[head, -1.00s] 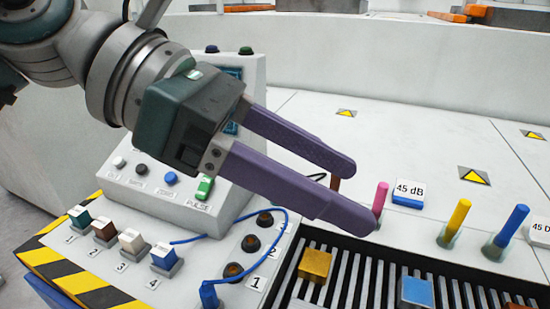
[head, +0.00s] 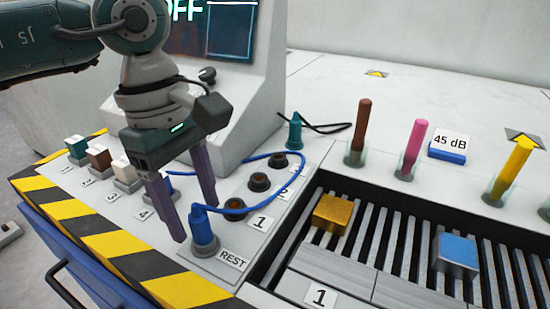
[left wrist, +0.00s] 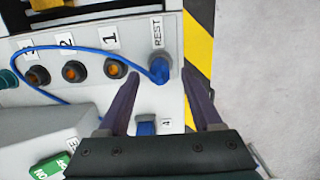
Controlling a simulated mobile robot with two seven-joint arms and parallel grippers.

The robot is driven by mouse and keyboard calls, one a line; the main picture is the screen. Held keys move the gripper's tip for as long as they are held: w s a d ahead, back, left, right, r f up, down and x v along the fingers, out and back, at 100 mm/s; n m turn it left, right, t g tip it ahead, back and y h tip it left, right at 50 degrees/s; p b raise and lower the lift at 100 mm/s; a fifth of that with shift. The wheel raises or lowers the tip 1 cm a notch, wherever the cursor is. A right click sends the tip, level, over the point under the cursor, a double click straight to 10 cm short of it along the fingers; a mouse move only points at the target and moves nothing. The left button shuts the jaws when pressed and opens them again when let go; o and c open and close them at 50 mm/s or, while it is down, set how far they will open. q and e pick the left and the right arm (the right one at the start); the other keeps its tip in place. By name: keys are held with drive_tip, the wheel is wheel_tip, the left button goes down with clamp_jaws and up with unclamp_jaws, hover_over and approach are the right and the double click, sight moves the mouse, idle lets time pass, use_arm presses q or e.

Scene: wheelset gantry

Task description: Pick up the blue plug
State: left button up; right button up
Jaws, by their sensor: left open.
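The blue plug (head: 201,228) stands upright in the socket marked REST, with a blue cable looping from it to the right and back behind my gripper. It also shows in the left wrist view (left wrist: 159,71), beside the REST label. My left gripper (head: 193,220) is open and points down, with one purple finger on either side of the plug's line. In the left wrist view the plug shows between the two fingertips (left wrist: 160,76), near their ends. Nothing is held. I cannot tell whether a finger touches the plug.
Sockets marked 1 and 2 (head: 234,208) lie right of the plug. Coloured buttons (head: 99,159) line the left edge behind the striped border (head: 110,245). A console (head: 235,110) stands behind. A slatted tray (head: 400,245) with gold and blue blocks lies right.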

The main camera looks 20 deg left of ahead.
sight(199, 223)
use_arm(q)
drive_tip(key=shift+d+f, duration=0.15)
drive_tip(key=shift+f, duration=0.6)
drive_tip(key=shift+d+f, duration=0.1)
drive_tip(key=shift+f, duration=0.65)
clamp_jaws()
